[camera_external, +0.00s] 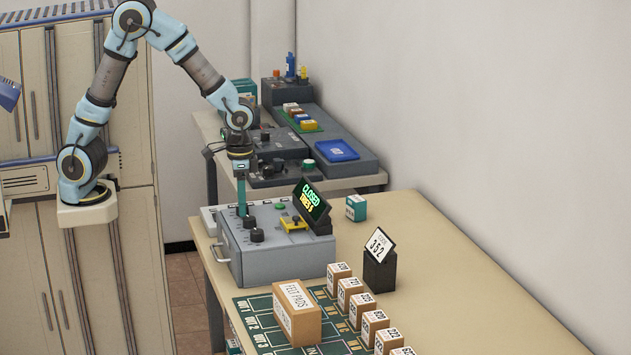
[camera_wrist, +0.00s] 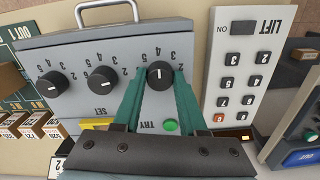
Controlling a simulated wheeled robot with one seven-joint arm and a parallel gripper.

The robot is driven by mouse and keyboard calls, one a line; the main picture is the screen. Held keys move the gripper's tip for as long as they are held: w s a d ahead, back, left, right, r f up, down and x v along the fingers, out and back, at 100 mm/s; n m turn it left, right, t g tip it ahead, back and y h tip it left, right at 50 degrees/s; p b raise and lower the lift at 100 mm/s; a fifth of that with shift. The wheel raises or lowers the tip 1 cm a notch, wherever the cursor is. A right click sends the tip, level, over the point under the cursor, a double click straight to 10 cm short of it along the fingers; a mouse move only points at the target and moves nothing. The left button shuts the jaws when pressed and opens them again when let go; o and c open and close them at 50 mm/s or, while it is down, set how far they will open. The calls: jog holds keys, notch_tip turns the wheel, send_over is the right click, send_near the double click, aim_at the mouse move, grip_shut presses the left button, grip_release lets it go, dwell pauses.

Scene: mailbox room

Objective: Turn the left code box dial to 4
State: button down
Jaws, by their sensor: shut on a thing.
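My gripper (camera_external: 242,212) reaches down onto the dial farthest along the row, the rightmost dial (camera_wrist: 160,72) in the wrist view. The teal fingers (camera_wrist: 157,82) are shut on its sides. Its white mark points up in that view, near numerals 3 and 4; the exact number is unclear. The middle dial (camera_wrist: 102,78) and far-left dial (camera_wrist: 51,85) are untouched.
A green TRY button (camera_wrist: 171,125) is close to my fingers. A LIFT keypad (camera_wrist: 245,65) lies beside the box. A card (camera_external: 380,243) reads 352. Several labelled boxes (camera_external: 350,292) stand near a green mat.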

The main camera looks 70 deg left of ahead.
jog(key=shift+c, duration=2.3)
grip_release()
notch_tip(320, 180, up, 11)
jog(key=b, duration=0.1)
jog(key=shift+f, duration=0.1)
jog(key=s+a+f+t, duration=0.1)
jog(key=s+a+f, duration=0.7)
jog(key=s+f, duration=0.2)
jog(key=shift+f+n+t, duration=0.3)
jog(key=shift+f+n, duration=0.1)
